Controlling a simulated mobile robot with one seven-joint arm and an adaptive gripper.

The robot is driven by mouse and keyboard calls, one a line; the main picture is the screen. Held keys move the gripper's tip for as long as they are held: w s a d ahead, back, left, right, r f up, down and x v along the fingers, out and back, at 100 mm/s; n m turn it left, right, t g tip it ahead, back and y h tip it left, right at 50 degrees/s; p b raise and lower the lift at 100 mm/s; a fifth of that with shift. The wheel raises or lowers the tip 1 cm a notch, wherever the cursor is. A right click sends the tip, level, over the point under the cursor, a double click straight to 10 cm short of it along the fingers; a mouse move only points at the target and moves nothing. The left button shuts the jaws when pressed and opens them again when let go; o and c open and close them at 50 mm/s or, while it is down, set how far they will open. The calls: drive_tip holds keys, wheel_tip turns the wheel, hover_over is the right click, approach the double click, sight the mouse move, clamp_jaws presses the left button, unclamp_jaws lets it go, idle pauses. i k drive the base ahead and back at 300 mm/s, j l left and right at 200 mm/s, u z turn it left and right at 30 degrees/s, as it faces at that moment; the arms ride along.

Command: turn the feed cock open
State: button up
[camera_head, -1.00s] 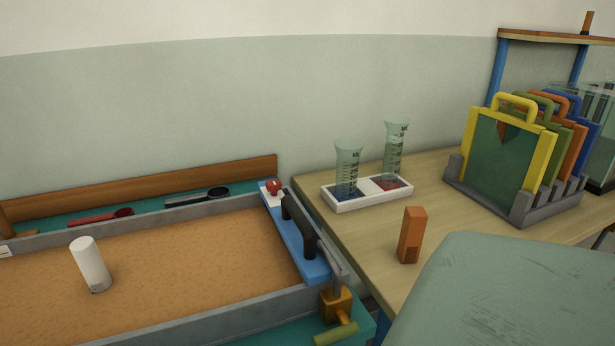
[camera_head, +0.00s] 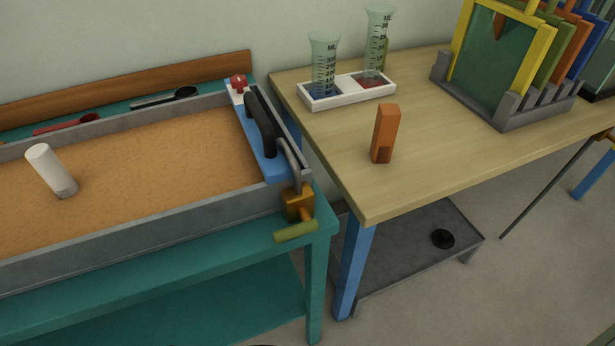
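The feed cock is a brass-coloured valve body (camera_head: 297,203) at the front right corner of the sand tray. Its olive-green handle (camera_head: 296,232) sticks out at the front and lies roughly crosswise, sloping slightly down to the left. A grey bent pipe (camera_head: 292,165) rises from the valve towards the blue plate (camera_head: 264,150) on the tray's end. I cannot tell from the handle alone whether the cock is open. My gripper is not in view.
The sand tray (camera_head: 120,230) rests on a teal bench (camera_head: 200,250); a white cylinder (camera_head: 52,171) leans in the sand. A wooden table (camera_head: 350,185) at right holds an orange block (camera_head: 385,134), measuring cylinders in a white tray (camera_head: 345,93) and framed panels. Floor (camera_head: 420,310) shows at lower right.

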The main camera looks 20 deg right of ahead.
sight(309, 224)
drive_tip(key=z, duration=0.5)
drive_tip(key=k+l, duration=1)
